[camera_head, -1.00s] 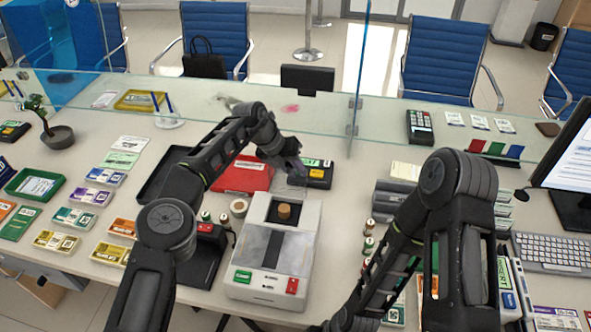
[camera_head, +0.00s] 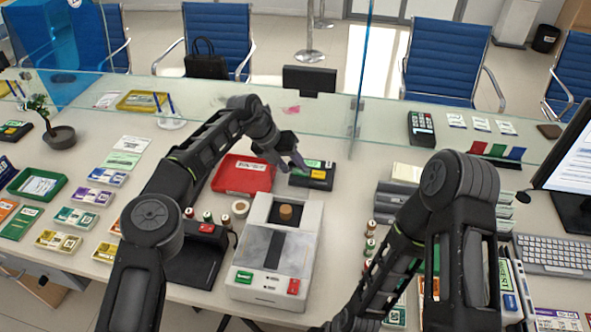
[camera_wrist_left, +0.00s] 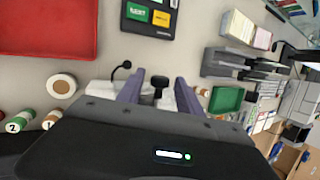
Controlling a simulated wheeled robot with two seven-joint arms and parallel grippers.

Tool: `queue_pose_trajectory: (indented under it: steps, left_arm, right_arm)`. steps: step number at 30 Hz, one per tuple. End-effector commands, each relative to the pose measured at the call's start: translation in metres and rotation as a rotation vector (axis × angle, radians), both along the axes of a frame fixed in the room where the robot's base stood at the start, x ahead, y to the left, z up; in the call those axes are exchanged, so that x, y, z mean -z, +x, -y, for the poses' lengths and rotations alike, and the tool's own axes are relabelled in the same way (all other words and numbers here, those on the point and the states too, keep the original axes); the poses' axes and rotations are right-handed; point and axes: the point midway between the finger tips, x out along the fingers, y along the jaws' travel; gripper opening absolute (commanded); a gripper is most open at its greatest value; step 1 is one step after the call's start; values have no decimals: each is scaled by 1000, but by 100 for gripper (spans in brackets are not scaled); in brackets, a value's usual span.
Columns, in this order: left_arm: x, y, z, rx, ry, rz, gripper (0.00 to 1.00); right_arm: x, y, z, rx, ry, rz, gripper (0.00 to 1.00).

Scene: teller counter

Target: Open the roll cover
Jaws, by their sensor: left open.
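A white and grey machine (camera_head: 258,284) stands at the middle front of the counter. Its top has a grey cover with a dark central strip and a brown round knob (camera_head: 286,212). Green and red buttons are at its front edge. I cannot tell for sure which part is the roll cover. My left gripper (camera_head: 291,158) is open and empty, above and behind the machine, beside the red tray. In the left wrist view its two fingers (camera_wrist_left: 158,92) are apart, with a small black knob-like part and a white body visible beyond them. My right gripper is out of view; only its arm shows.
A red tray (camera_head: 243,177) and a black box with green and yellow labels (camera_head: 312,178) lie behind the machine. Small rolls stand on its left and right. A glass screen (camera_head: 357,100) crosses the back. A keyboard (camera_head: 556,254) is at right.

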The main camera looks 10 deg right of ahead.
Motion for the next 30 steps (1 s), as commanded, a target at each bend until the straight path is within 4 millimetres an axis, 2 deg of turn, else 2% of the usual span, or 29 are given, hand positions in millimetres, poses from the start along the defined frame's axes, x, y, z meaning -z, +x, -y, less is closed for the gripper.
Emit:
queue_pose_trajectory:
  steps: [3,9,23,30]
  left_arm:
    - [-20,-1,-10,-1,1,4,43]
    - [-40,-5,-21,-2,0,1,43]
    - [-46,-6,-22,-2,0,1,43]
    - [-59,-10,-19,-1,1,1,43]
  right_arm:
    - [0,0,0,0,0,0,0]
    - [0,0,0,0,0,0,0]
    - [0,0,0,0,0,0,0]
    - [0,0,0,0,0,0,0]
